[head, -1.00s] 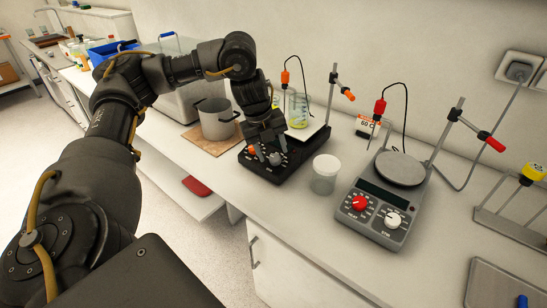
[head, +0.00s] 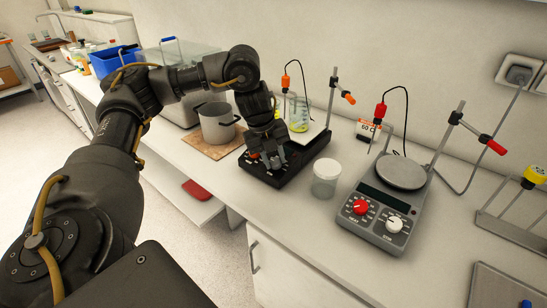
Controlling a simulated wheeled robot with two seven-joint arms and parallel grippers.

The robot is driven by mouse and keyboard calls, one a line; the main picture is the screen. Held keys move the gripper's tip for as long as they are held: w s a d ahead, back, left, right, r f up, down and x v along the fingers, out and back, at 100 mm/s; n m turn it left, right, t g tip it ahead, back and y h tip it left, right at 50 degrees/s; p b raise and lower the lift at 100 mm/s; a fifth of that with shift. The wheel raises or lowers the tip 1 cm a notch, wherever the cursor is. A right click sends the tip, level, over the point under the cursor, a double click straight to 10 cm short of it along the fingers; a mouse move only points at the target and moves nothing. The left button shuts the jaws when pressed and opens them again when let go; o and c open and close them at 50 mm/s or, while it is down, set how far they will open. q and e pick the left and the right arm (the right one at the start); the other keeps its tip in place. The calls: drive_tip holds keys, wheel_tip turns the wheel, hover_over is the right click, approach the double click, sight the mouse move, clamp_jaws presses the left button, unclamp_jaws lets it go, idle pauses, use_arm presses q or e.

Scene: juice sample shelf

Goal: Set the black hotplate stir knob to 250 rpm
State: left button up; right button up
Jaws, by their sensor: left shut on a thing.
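The black hotplate (head: 297,167) stands on the bench with a white top plate and a beaker of yellowish liquid (head: 298,115) on it. My left gripper (head: 272,161) is over the hotplate's front panel, pointing down, shut on the grey stir knob, the right one of the panel's two knobs. The fingers mostly hide this knob, so its pointer and setting cannot be read. The orange knob (head: 253,154) shows only in part, left of the fingers. My right gripper is not in view.
A lidded plastic cup (head: 325,178) stands close to the right of the black hotplate. Further right is a grey hotplate (head: 385,205) with red and white knobs. A steel pot (head: 217,122) on a wooden board (head: 206,146) stands to the left.

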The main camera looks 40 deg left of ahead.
use_arm(q)
drive_tip(key=shift+r+m+p, duration=0.2)
drive_tip(key=shift+m+p, duration=1.3)
drive_tip(key=shift+p, duration=0.7)
drive_tip(key=shift+f+m+g+y+p, duration=0.2)
drive_tip(key=shift+m+g+y+p, duration=0.15)
drive_tip(key=shift+m+p, duration=1)
drive_tip(key=o, duration=1)
drive_tip(key=shift+c, duration=0.2)
wheel_tip(320, 180, up, 11)
drive_tip(key=s+p, duration=0.1)
drive_tip(key=p, duration=0.1)
drive_tip(key=shift+s+a+f, duration=0.2)
drive_tip(key=shift+s+a, duration=0.1)
drive_tip(key=shift+a, duration=0.05)
